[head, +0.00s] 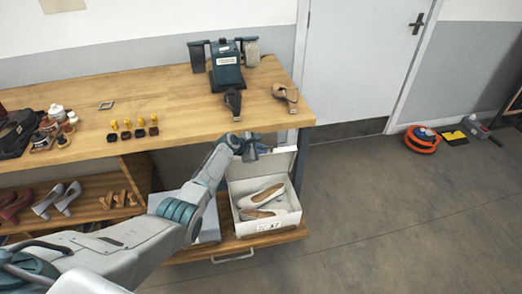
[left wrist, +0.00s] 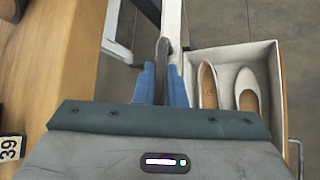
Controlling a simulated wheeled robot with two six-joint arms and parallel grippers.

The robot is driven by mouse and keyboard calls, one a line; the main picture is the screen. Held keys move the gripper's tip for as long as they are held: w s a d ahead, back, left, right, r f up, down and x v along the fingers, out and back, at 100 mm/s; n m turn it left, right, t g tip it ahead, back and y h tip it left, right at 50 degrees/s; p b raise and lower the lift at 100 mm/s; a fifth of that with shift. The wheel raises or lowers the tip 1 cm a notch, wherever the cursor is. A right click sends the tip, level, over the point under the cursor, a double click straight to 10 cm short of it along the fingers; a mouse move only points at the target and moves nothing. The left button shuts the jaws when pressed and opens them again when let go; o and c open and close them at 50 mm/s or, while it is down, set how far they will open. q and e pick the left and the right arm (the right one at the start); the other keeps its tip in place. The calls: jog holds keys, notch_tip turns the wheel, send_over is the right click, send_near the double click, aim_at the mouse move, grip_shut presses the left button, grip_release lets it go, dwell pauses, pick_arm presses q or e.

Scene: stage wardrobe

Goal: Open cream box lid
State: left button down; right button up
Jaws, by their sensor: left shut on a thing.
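The cream box (head: 291,214) stands on the pulled-out lower shelf with a pair of pale shoes (head: 262,198) inside. Its lid (head: 277,167) stands raised at the back of the box, so the inside is exposed. My left gripper (head: 262,148) is at the lid's upper edge, shut on it. In the left wrist view the blue fingers (left wrist: 166,84) close on the lid (left wrist: 172,22), seen nearly edge-on, with the open box (left wrist: 276,82) and shoes to the right. The part of the lid between the fingers is hidden. My right gripper is out of view.
The wooden bench (head: 180,92) above carries a dark machine (head: 226,72), two single shoes and small bottles. A grey-white box (head: 208,222) sits left of the cream box, partly behind my arm. Open floor (head: 400,220) lies to the right.

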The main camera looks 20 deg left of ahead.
pick_arm(q)
jog(key=c, duration=1.8)
grip_release()
jog(key=shift+o, duration=0.2)
jog(key=shift+s, duration=0.1)
jog(key=p+v, duration=0.1)
jog(key=v, duration=0.9)
jog(key=shift+s+r, duration=0.15)
jog(key=shift+r, duration=0.1)
jog(key=shift+a, duration=0.15)
